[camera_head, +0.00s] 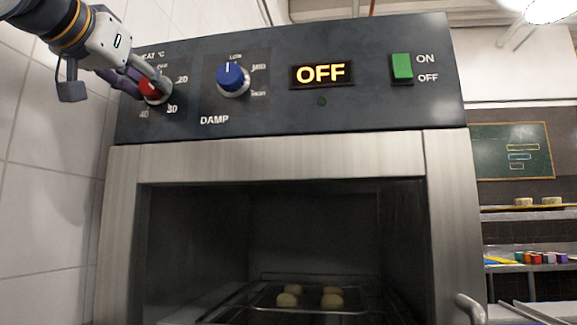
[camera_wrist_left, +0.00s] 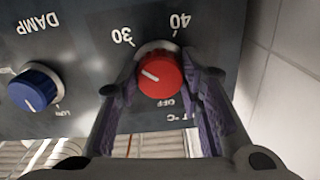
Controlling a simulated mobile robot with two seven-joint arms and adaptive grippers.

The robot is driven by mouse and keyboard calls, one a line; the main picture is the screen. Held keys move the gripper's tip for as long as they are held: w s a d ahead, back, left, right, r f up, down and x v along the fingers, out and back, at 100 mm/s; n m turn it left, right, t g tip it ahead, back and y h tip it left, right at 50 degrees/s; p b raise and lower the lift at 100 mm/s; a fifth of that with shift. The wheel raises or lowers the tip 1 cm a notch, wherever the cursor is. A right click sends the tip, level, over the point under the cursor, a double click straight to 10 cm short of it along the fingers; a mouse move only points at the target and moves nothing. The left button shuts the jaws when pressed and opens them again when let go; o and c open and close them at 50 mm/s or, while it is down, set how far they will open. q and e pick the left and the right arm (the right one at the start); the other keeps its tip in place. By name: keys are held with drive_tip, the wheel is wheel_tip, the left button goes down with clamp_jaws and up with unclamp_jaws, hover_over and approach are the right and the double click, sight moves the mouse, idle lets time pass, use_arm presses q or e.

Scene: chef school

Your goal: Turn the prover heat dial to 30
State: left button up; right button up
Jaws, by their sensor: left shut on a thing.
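The red prover heat dial (camera_head: 148,87) is at the top left of the dark control panel (camera_head: 385,110), ringed by 20, 30 and 40 marks. My left gripper (camera_head: 150,83) is shut on the dial. In the left wrist view, which is turned upside down, its fingers lie on either side of the red dial (camera_wrist_left: 160,76). There the dial's white pointer line points left and slightly up, below the direction of the 30 mark (camera_wrist_left: 122,37). The 20 mark is hidden in that view. My right gripper is not in view.
The blue DAMP dial (camera_head: 233,79) is just right of the heat dial. A display (camera_head: 322,74) reads OFF, and a green ON/OFF switch (camera_head: 402,67) is farther right. Below, the open prover cavity holds a rack with several dough balls (camera_head: 331,300). A tiled wall (camera_head: 45,190) stands close on the left.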

use_arm(q)
drive_tip(key=shift+s+r+m, duration=0.1)
drive_tip(key=shift+r+m, duration=0.1)
drive_tip(key=shift+m, duration=0.7)
drive_tip(key=o, duration=1.2)
drive_tip(key=shift+c, duration=0.2)
drive_tip(key=shift+f, duration=0.1)
